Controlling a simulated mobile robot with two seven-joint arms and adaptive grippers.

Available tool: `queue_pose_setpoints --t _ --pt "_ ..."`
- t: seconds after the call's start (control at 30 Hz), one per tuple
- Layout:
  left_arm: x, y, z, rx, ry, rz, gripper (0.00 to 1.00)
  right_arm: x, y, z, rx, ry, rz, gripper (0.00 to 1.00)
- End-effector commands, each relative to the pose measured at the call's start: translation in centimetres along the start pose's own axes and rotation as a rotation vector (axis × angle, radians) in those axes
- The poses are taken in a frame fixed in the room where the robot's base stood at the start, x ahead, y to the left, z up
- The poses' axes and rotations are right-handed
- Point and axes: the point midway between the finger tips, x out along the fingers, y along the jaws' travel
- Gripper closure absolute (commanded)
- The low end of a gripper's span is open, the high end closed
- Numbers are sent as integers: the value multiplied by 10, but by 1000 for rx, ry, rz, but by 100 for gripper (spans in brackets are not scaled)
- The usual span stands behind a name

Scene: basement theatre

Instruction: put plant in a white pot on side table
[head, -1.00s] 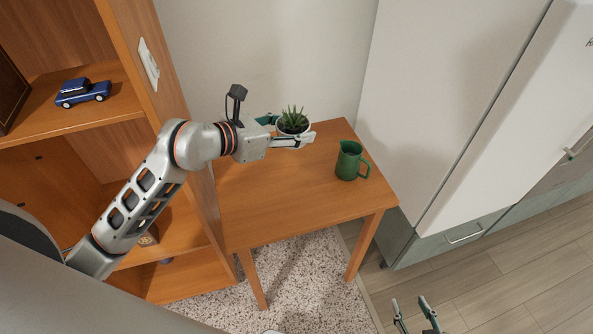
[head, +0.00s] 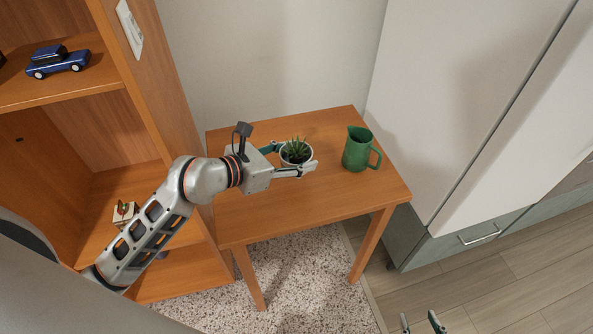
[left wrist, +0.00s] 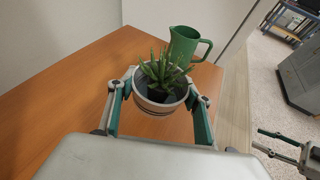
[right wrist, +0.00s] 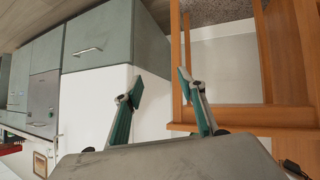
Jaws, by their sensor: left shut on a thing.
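The plant in a white pot (head: 297,152) is a spiky green succulent in a round white pot. It is upright over the wooden side table (head: 250,215), near its middle, left of the green pitcher. My left gripper (head: 295,158) is shut on the pot, one finger on each side. The left wrist view shows the pot (left wrist: 160,98) between the fingers of the left gripper (left wrist: 160,105). I cannot tell whether the pot's base touches the table. My right gripper (head: 422,322) is at the bottom edge; the right wrist view shows its fingers (right wrist: 162,85) apart and empty.
A green pitcher (head: 357,150) stands on the table just right of the pot. An orange wooden shelf (head: 150,90) with a blue toy car (head: 58,61) is at the left. A white and grey cabinet (head: 440,110) stands at the right. The table's front part is clear.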

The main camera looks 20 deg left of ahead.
Motion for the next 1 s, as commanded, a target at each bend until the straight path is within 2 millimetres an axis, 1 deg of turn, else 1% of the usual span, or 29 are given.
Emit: queue_pose_setpoints --t 0.03,0.13,0.2,0.3,0.5,0.67,0.8,0.83,0.87,1.0 --pt "4 -1 -10 -4 5 -2 78 1 -2 7 0 -9 -3 60" --pt "10 -1 -28 -6 8 -2 78 2 -5 17 -3 -24 -7 60" --pt "15 -1 -39 -5 8 -2 78 3 -6 22 -7 -32 -9 60" --pt "19 -1 -47 -3 5 -2 78 3 -7 24 -11 -35 -9 60" --pt "20 0 -49 -1 0 0 78 2 -3 15 -13 -18 -3 60" --pt "20 0 -48 -1 0 -1 78 3 -3 14 -13 -17 -2 60" --pt "21 0 -52 -1 1 0 78 3 -3 17 -13 -20 -3 60" --pt "21 0 -52 -2 2 -1 43 3 -3 17 -13 -20 -3 60" --pt "21 0 -52 -2 2 -1 35 3 -3 17 -13 -20 -3 60" --pt "21 0 -52 -2 2 -1 34 4 -3 17 -13 -21 -3 60"
